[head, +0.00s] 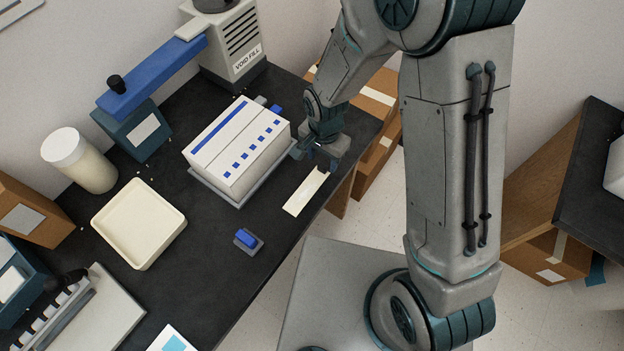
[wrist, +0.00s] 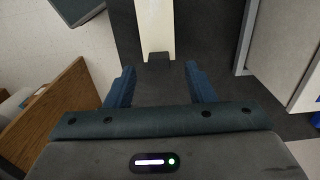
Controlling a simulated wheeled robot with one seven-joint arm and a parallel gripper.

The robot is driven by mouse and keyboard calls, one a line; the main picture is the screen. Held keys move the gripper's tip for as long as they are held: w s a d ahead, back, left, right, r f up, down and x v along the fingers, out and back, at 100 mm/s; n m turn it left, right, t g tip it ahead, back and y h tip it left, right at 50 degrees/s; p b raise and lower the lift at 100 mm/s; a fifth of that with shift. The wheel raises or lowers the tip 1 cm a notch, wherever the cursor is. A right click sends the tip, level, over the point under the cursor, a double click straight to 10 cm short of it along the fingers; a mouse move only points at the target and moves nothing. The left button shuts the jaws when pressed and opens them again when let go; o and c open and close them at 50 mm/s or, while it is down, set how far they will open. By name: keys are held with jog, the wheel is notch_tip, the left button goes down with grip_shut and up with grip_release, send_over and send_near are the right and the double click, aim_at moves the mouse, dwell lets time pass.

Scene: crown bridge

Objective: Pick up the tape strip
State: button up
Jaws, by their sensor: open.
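The tape strip (head: 305,192) is a flat cream strip lying on the dark table near its front edge, to the right of the white box. It also shows at the top of the wrist view (wrist: 155,28), with a small dark tab (wrist: 159,57) at its near end. My gripper (head: 322,160) is at the strip's far end in the head view. In the wrist view its two blue fingers (wrist: 160,80) are apart, one on each side of the strip's line. Nothing is between the fingertips except dark table. The exact height above the table is unclear.
A white box with blue squares (head: 240,145) stands on a grey tray close to my gripper. A blue switch (head: 248,240) and a cream tray (head: 138,222) are farther left. Cardboard boxes (head: 376,100) stand beyond the table edge. Bare table lies between the switch and the strip.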

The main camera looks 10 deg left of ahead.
jog(key=shift+f, duration=1.4)
jog(key=c, duration=0.9)
jog(key=shift+r, duration=0.1)
jog(key=shift+c, duration=0.2)
